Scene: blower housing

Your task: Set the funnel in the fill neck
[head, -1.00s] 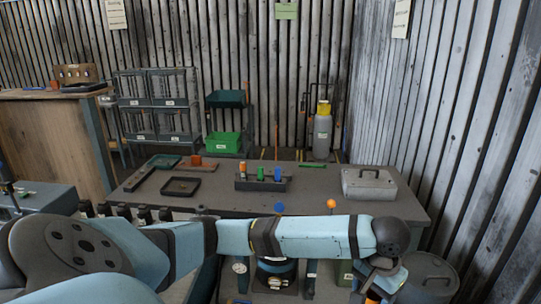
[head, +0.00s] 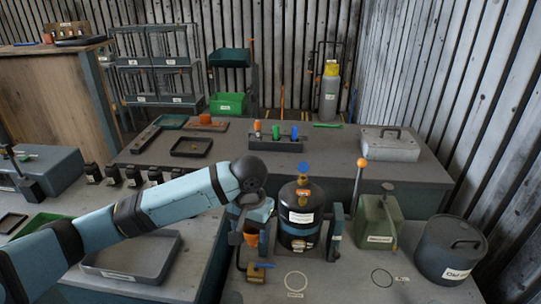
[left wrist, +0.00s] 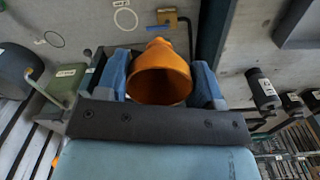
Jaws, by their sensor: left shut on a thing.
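My left gripper (head: 252,222) is shut on the orange funnel (head: 251,238), just left of the black vessel with a blue knob (head: 300,215). In the left wrist view, the funnel (left wrist: 160,75) sits between the blue fingers of the gripper (left wrist: 160,84), its wide mouth facing the camera. A brass fitting with a blue handle (head: 258,273) stands on the bench below the funnel; it also shows in the left wrist view (left wrist: 170,19). The funnel is apart from the bench. I cannot tell which opening is the fill neck. My right gripper is not in view.
A green can (head: 378,222) and a dark lidded drum (head: 450,250) stand right of the vessel. An orange-knobbed lever (head: 361,163) rises near the can. A grey tray (head: 130,258) lies left. Bench around the marked circles (head: 297,281) is clear.

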